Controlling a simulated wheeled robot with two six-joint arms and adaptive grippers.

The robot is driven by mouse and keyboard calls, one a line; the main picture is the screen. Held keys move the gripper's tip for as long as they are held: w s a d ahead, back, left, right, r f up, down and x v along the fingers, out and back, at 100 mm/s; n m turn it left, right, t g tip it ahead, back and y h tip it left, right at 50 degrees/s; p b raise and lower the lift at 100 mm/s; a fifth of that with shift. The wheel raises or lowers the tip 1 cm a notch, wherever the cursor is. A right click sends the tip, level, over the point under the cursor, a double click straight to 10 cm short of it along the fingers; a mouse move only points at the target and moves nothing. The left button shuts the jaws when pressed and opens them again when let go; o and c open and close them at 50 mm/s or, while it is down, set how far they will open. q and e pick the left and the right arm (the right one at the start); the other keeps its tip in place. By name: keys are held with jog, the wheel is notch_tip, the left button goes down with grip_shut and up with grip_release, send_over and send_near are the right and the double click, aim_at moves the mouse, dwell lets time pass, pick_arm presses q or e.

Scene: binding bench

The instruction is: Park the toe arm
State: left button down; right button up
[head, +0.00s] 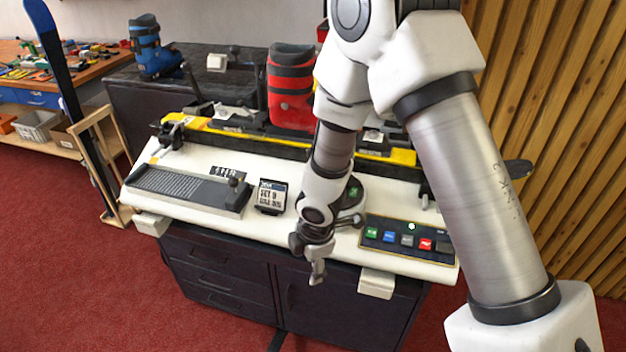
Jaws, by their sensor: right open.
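A white bench (250,225) carries a binding-test setup. A long yellow-and-black ski (290,142) lies across it with a red boot (290,88) standing over it. A grey ribbed plate (178,184) with a short black-knobbed lever (234,185) at its right end sits at the bench's left. I cannot tell for certain which part is the toe arm; my right arm hides part of the ski and the bench. My right gripper (313,268) is open and empty, pointing down at the bench's front edge, between the small display and the button panel. My left gripper is not in view.
A small display (271,196) reads "SET 9", with a smaller line below. A panel (410,239) with coloured buttons and a lit green lamp is at the right. A blue boot (148,48) stands on a dark cabinet behind. A wooden stand holds an upright ski (58,70) at left.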

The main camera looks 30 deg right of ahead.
jog(key=w+d+r+n+t+h+p, duration=0.1)
jog(key=w+d+r+n+h, duration=0.15)
jog(key=r, duration=0.65)
jog(key=w+d+r+n+t+h, duration=0.1)
jog(key=w+d+r+n, duration=0.25)
jog(key=r, duration=0.45)
jog(key=shift+n, duration=0.4)
jog(key=b+x, duration=0.2)
jog(key=x, duration=0.5)
jog(key=shift+w+f, duration=0.2)
jog(key=shift+f, duration=0.1)
grip_shut()
